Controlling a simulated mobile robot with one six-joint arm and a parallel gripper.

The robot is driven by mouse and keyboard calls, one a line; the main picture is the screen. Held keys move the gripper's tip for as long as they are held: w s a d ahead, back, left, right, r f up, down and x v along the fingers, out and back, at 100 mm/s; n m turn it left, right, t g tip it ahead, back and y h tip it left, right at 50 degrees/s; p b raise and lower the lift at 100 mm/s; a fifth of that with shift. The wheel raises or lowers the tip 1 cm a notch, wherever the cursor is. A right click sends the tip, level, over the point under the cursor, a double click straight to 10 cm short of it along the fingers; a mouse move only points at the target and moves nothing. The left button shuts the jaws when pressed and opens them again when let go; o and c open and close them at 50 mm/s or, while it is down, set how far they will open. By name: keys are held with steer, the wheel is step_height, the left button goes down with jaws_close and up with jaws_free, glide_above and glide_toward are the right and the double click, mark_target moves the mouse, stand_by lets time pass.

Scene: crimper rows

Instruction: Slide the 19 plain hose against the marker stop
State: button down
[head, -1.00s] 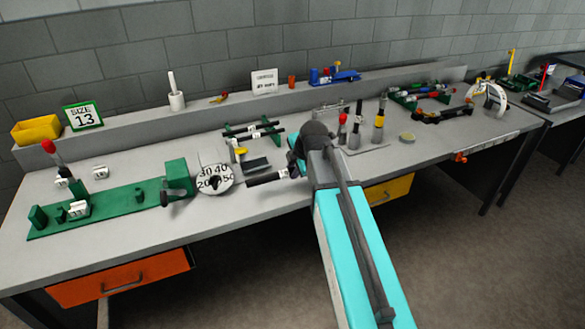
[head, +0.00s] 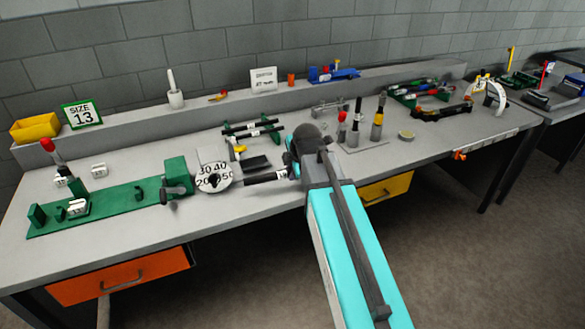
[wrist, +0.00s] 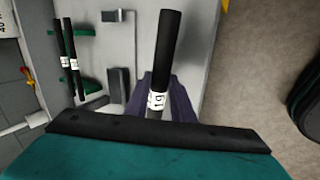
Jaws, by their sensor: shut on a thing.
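The plain hose (head: 262,178) is a short black tube with a white band near my gripper (head: 291,171). In the wrist view the hose (wrist: 166,45) has a band reading 19 and sits between my dark gripper fingers (wrist: 160,98). The gripper is shut on the hose near its banded end, and the free end points left in the head view. That end is close to a white numbered dial (head: 214,178), with a small gap seeming to show. I cannot tell for certain which part is the marker stop. The fingertips are mostly hidden in the head view.
A dark block (head: 257,163) stands just behind the hose. Behind it, a green rack (head: 274,133) holds black hoses with white bands. A green crimper bench (head: 110,209) lies left of the dial. Upright tools (head: 378,122) stand right of my arm. A sign reads SIZE 13 (head: 82,114).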

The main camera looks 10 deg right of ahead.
steer(key=s+m, duration=0.1)
steer(key=m+h, duration=0.1)
steer(key=s+a+f+m, duration=0.1)
steer(key=shift+s+h, duration=0.3)
steer(key=shift+h, duration=0.1)
steer(key=s+r+m+g+h, duration=0.2)
steer(key=s+m, duration=0.4)
steer(key=m, duration=0.4)
steer(key=shift+s+g+h, duration=0.35)
steer(key=shift+g+h, duration=0.25)
steer(key=shift+h, duration=0.6)
steer(key=shift+d, duration=0.55)
